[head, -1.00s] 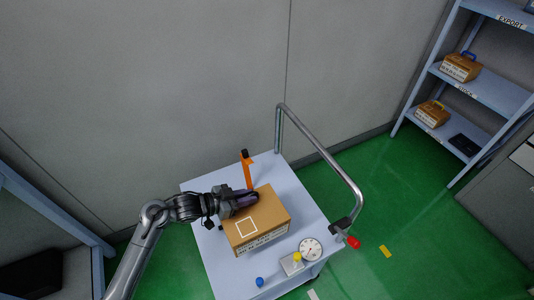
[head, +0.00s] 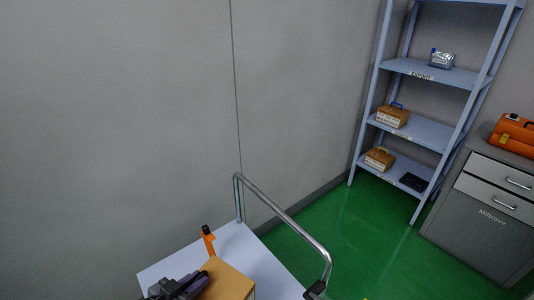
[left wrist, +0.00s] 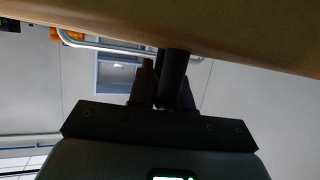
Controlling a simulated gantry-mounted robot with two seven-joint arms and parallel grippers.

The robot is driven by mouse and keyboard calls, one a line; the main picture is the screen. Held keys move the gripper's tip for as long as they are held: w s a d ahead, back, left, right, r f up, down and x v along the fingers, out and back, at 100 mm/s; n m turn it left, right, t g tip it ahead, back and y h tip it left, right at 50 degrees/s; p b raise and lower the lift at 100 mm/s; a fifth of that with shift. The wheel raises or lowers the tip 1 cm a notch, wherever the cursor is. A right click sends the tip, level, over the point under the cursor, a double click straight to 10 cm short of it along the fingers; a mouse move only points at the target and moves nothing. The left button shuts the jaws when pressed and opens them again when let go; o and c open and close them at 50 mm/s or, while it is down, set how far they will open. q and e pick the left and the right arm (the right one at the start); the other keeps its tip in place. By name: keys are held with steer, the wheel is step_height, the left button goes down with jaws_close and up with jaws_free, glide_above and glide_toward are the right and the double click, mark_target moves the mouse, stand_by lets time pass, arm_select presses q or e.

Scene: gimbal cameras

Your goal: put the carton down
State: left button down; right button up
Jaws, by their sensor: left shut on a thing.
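The brown carton (head: 230,279) is at the bottom edge of the head view, over the pale blue cart top (head: 262,258); its lower part is cut off. My left gripper (head: 180,286) lies against the carton's left side and is shut on it. In the left wrist view the carton (left wrist: 235,28) fills the top, and the gripper's fingers (left wrist: 168,82) close on a dark part beneath it. I cannot tell whether the carton touches the cart top. My right gripper is not in view.
A shelf rack (head: 435,72) with two small handled boxes stands at the right. A grey cabinet (head: 480,228) bears an orange case (head: 515,135).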

arm_select(q)
steer(key=shift+n+t+y, duration=0.5)
steer(key=shift+n+y, duration=0.4)
steer(key=r, duration=0.1)
steer(key=a+r, duration=0.1)
steer(key=r, duration=0.3)
steer(key=shift+s+a, duration=0.3)
steer(key=shift+s, duration=0.05)
steer(key=shift+a+r+y, duration=0.2)
steer(key=shift+r+y, duration=0.1)
steer(key=shift+a+f+n+y, duration=0.2)
steer(key=shift+a+n+y, duration=0.15)
steer(key=shift+n, duration=0.25)
steer(key=shift+s+a+r+p, duration=0.1)
steer(key=shift+r+p, duration=0.2)
steer(key=shift+p, duration=0.1)
steer(key=s+r+n+y+p, duration=0.1)
steer(key=s+r+y+p, duration=0.1)
steer(key=r+p, duration=0.9)
steer(key=s+r+n+t+y+p, duration=0.1)
steer(key=s+r+p, duration=0.3)
steer(key=r+p, duration=0.7)
steer(key=shift+s+r+n+y+p, duration=0.2)
steer(key=shift+r+n+y+p, duration=0.35)
steer(key=shift+p, duration=6.9)
steer(key=shift+f, duration=0.1)
